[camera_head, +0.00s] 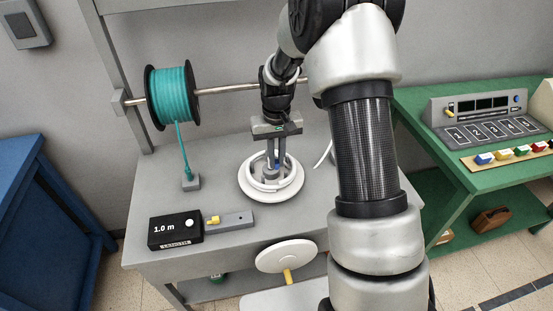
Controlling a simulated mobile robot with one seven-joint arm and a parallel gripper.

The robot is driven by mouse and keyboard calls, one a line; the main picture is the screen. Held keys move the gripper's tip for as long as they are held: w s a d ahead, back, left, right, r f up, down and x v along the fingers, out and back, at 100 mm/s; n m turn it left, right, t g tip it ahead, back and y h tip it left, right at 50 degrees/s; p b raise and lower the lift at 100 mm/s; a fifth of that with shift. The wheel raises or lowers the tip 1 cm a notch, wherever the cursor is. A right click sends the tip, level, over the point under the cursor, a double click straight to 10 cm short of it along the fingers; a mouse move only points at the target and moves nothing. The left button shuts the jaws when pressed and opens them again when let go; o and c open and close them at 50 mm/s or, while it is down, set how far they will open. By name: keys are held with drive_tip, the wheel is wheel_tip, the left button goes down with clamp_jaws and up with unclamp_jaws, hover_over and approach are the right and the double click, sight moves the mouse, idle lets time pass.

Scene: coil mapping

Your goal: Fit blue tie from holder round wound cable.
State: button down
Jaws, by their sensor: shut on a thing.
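The wound cable is a white coil (259,186) on a round white winder on the grey bench, in the middle of the head view. My gripper (275,168) points down over the coil's hub, its fingers shut. A small bit of blue (278,166) shows at the fingertips; I take it for the blue tie held there. Whether the tie touches or goes round the cable is too small to tell. The holder (512,154) on the green bench at the right carries small coloured pieces, with blue at its left end.
A teal cable spool (172,95) hangs on a rod at the back left. A black box reading 1.0 m (175,230) and a grey block with a yellow piece (228,221) lie at the front left. A white handwheel (286,256) juts from the bench front.

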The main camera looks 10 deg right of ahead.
drive_tip(key=shift+f+b, duration=1.2)
drive_tip(key=shift+f, duration=0.95)
drive_tip(key=shift+f, duration=0.1)
drive_tip(key=shift+f+b, duration=0.8)
drive_tip(key=shift+f, duration=0.2)
drive_tip(key=shift+f+b, duration=0.45)
drive_tip(key=shift+f, duration=0.2)
drive_tip(key=c, duration=1.7)
unclamp_jaws()
